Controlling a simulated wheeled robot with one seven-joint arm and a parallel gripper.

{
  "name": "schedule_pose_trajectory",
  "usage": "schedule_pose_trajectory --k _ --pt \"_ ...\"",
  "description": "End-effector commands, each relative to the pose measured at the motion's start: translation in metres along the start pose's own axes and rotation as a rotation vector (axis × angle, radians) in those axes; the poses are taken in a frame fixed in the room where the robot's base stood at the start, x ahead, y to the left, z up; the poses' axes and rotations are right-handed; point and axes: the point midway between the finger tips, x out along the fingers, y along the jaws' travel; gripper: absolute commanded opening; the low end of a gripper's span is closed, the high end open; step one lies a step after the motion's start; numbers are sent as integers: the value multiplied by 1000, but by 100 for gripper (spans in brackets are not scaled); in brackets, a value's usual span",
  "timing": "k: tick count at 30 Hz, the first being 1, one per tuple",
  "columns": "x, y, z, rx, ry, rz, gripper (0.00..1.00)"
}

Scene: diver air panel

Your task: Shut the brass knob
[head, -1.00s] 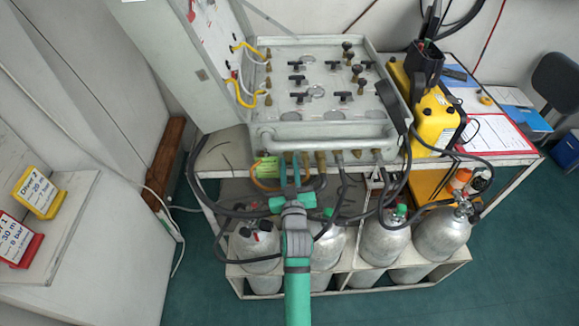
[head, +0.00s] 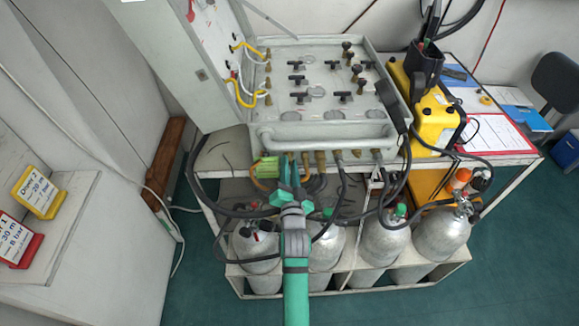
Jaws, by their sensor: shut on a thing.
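The brass knob (head: 292,165) appears to be the brassy piece at the panel's front face, under the grey handle bar, in a row of brass fittings. It is largely hidden by my green fingers, so its turned position cannot be told. My gripper (head: 292,176) reaches up from below and is shut around it. The grey panel box (head: 385,140) stands on the bench with its lid open and black and brass valves on top.
A yellow-green block (head: 267,168) sits just left of my fingers. Dark hoses (head: 341,190) hang close on the right. Grey cylinders (head: 384,242) stand in a rack below. A yellow case (head: 434,122) is on the bench at right. Teal floor (head: 510,260) is clear at front right.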

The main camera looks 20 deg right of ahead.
Motion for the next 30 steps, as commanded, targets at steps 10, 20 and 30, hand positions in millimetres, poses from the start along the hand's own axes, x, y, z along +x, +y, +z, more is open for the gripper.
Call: schedule_pose_trajectory --k 10,20,30 --pt "0 1 0 103 2 3 0" --pt "0 1 0 114 2 4 0" --pt "0 1 0 113 2 3 27"
